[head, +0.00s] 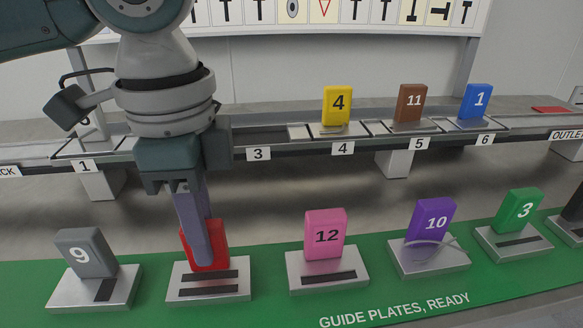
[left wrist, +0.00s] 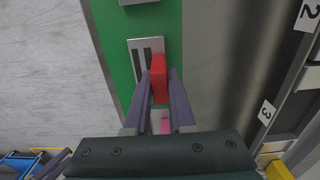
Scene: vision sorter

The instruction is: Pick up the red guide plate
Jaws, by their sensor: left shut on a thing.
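The red guide plate (head: 220,240) stands upright on a metal base with two dark slots (head: 208,286), on the green mat. My left gripper (head: 203,250) reaches down from above and is shut on the plate, its fingers hiding much of the plate's face in the head view. In the left wrist view, the red plate (left wrist: 158,78) sits between the two fingertips of the left gripper (left wrist: 159,85). The slotted base (left wrist: 140,50) lies beside and under it. No number on the red plate can be seen.
A grey plate 9 (head: 85,255) stands left, and a pink plate 12 (head: 325,236) right, with purple (head: 431,218) and green (head: 517,208) plates farther right. A rail behind holds yellow (head: 337,105), brown (head: 410,103) and blue (head: 476,101) plates.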

